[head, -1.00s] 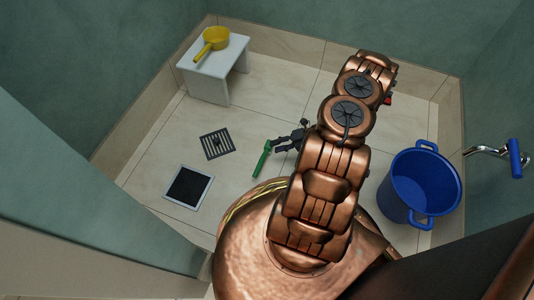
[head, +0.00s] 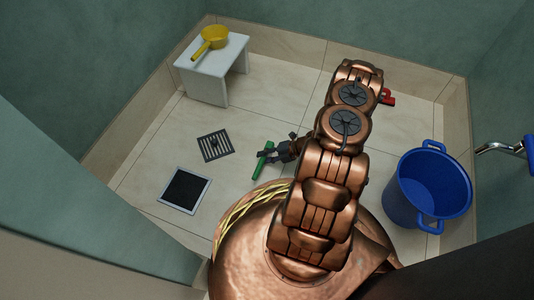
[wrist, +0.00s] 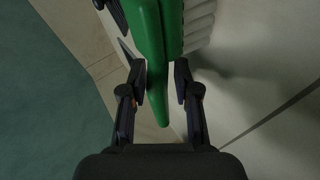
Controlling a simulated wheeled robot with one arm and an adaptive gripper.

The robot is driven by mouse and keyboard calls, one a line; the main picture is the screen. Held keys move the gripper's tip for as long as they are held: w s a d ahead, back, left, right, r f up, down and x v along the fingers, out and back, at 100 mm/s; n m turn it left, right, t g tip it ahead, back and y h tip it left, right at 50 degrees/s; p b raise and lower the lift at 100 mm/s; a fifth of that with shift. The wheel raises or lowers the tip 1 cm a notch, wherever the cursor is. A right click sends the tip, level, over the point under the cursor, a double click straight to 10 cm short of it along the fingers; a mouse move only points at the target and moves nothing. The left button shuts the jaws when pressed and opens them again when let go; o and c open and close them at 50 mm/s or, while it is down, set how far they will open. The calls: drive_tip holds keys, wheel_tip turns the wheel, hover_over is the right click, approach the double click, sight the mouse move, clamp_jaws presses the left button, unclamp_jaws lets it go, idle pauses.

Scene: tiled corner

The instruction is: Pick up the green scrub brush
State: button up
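The green scrub brush (head: 263,161) is near the middle of the tiled floor in the head view, beside my gripper (head: 272,152). In the wrist view the brush (wrist: 156,60) runs down from the top edge, with pale bristles on its right side. Its tapered handle end lies between the two fingers of my gripper (wrist: 160,76). The fingers stand apart, one on each side of the handle, with a small gap visible on the right. The far end of the brush is cut off by the wrist frame.
A square drain grate (head: 215,145) and a dark framed floor panel (head: 185,190) lie left of the brush. A white stool (head: 212,72) holds a yellow dipper (head: 209,43) at the back left. A blue bucket (head: 428,190) stands at the right.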

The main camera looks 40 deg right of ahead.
drive_tip(key=shift+w+a+f, duration=0.1)
drive_tip(key=shift+w+a, duration=0.05)
drive_tip(key=shift+a, duration=0.05)
drive_tip(key=shift+c, duration=0.3)
clamp_jaws()
